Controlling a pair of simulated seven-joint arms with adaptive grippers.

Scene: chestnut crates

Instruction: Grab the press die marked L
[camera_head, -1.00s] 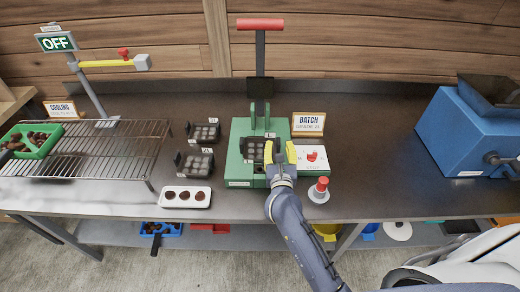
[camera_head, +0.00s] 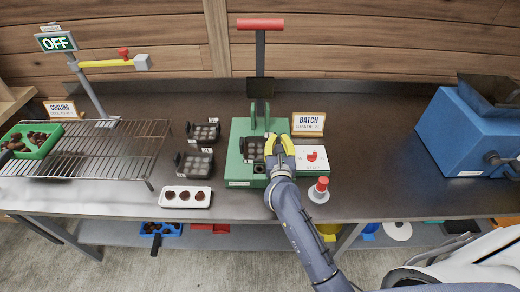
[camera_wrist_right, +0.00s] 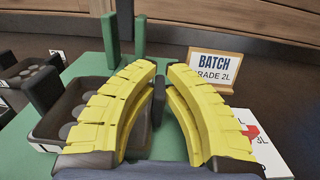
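A dark press die with round cavities (camera_head: 254,148) sits in the green press (camera_head: 240,172); it also shows in the right wrist view (camera_wrist_right: 67,128). I cannot read a mark on it. My right gripper (camera_head: 279,140) is at this die's right side. In the right wrist view, the yellow fingers (camera_wrist_right: 160,68) are close together on either side of the die's dark upright tab (camera_wrist_right: 159,98), and look closed on it. Two other dies stand left of the press: a farther one (camera_head: 203,133) and a nearer one (camera_head: 194,163), whose label seems to read 2L. My left gripper is out of view.
A BATCH sign (camera_head: 308,123) reading GRADE 2L stands behind a card (camera_head: 312,158). A red button (camera_head: 322,185) is at the front. A blue machine (camera_head: 455,135) stands right.

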